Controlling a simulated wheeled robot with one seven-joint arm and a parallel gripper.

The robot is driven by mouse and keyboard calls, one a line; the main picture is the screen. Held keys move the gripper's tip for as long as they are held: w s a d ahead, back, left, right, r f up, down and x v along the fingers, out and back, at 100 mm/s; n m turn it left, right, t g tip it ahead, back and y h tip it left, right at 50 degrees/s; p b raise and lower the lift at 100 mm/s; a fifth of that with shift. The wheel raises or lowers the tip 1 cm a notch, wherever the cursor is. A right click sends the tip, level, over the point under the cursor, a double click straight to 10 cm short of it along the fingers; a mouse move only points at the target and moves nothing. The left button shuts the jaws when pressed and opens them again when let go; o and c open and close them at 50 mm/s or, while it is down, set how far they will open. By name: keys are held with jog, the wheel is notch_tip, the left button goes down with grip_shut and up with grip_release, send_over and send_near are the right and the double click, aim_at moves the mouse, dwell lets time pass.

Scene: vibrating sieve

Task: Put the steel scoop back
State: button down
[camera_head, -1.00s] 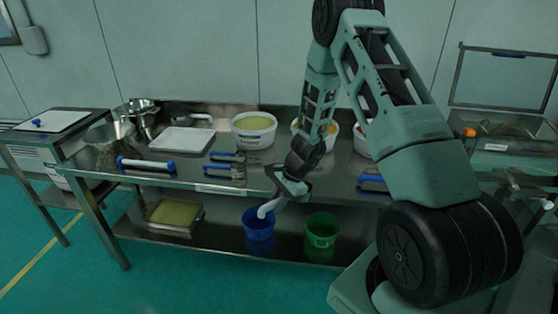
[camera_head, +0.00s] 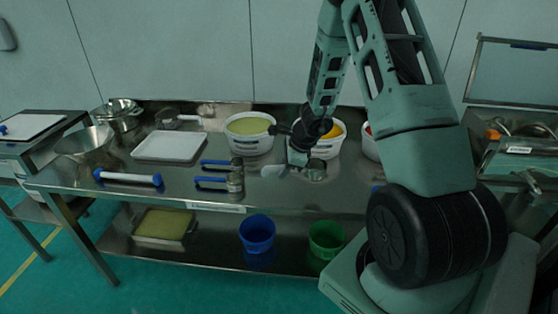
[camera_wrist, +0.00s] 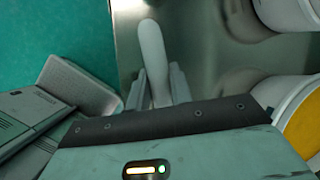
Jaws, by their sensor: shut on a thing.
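My gripper (camera_head: 297,162) is over the steel table, in front of the white tubs. In the wrist view its fingers (camera_wrist: 157,88) are shut on the pale handle of the steel scoop (camera_wrist: 151,45). The rounded handle end sticks out beyond the fingers. In the head view the pale end of the scoop (camera_head: 272,171) shows left of my gripper. A small round steel cup (camera_head: 316,170) shows just right of it; I cannot tell whether this is the scoop's bowl. I cannot tell whether the scoop touches the table.
A tub of pale green material (camera_head: 250,144) and a tub of yellow material (camera_head: 327,148) stand behind my gripper. Blue-handled tools (camera_head: 213,183) and a white tray (camera_head: 170,147) lie left. A blue bucket (camera_head: 257,235) and a green bucket (camera_head: 326,239) stand on the lower shelf.

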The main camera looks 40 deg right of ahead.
jog(key=shift+f, duration=0.1)
jog(key=shift+f+b, duration=2.4)
jog(key=shift+f, duration=0.6)
jog(key=shift+f+b, duration=0.25)
jog(key=shift+b, duration=0.1)
jog(key=c, duration=0.7)
grip_release()
jog(key=shift+r, duration=0.1)
jog(key=shift+r+p, duration=2.85)
jog(key=shift+r, duration=0.6)
